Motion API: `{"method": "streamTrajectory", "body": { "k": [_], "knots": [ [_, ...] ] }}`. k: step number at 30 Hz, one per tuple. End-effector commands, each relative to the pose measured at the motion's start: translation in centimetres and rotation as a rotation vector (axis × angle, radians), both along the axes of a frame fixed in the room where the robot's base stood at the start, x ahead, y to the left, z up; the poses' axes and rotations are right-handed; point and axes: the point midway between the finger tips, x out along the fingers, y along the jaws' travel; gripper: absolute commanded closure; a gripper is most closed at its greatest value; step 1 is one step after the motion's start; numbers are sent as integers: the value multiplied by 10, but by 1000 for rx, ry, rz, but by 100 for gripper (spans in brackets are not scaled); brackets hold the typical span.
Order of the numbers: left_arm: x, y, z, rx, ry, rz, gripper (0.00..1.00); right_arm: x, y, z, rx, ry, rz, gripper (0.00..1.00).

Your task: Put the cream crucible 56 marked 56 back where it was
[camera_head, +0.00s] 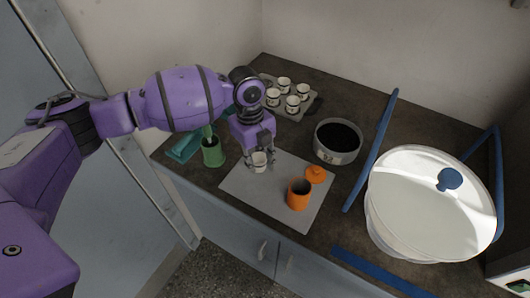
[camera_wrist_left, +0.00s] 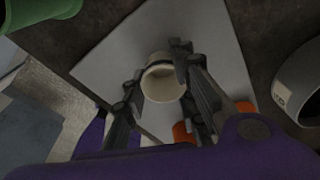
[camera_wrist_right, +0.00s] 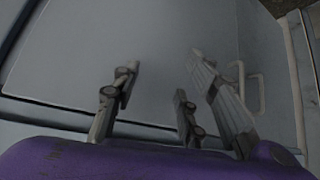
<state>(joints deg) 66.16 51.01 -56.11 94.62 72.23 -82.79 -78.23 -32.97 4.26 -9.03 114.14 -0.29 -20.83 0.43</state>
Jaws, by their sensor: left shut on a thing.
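A cream crucible (camera_head: 260,159) is between the fingers of my left gripper (camera_head: 260,164), over the pale square mat (camera_head: 240,190). It shows from above in the left wrist view (camera_wrist_left: 163,82), with the fingers closed on its sides. I cannot read its mark, nor tell whether it touches the mat. A grey tray (camera_head: 312,107) at the back holds several similar cream crucibles, one of them at its front (camera_head: 292,104). My right gripper (camera_wrist_right: 160,85) shows only in its own wrist view, open and empty in front of a grey cabinet door.
An orange jar (camera_head: 299,196) stands on the mat, its orange lid (camera_head: 315,174) beside it. A green cup (camera_head: 212,154) is left of the mat. A dark-filled sieve pan (camera_head: 338,143) and a large white bowl (camera_head: 425,215) with blue bars (camera_head: 372,155) stand to the right.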

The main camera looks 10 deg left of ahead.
Motion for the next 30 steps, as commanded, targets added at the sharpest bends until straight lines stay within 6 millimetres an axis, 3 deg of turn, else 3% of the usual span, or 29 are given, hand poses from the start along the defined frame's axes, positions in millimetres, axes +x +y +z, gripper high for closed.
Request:
{"method": "streamTrajectory", "body": {
  "k": [10,11,15,25,30],
  "knots": [
    [0,0,-3,-1,-1,1,100,-1,-1,-1,-3,2,4,60],
    [0,0,-3,-1,-1,1,70,-1,-1,-1,-4,1,4,60],
    [0,0,-2,-1,-1,0,55,-1,-2,-1,-4,3,4,60],
    [1,0,1,-1,-2,0,55,-1,-2,-1,-4,4,4,60],
    [3,2,24,-2,-5,0,55,-1,-2,0,-3,2,4,60]
  ]
}}
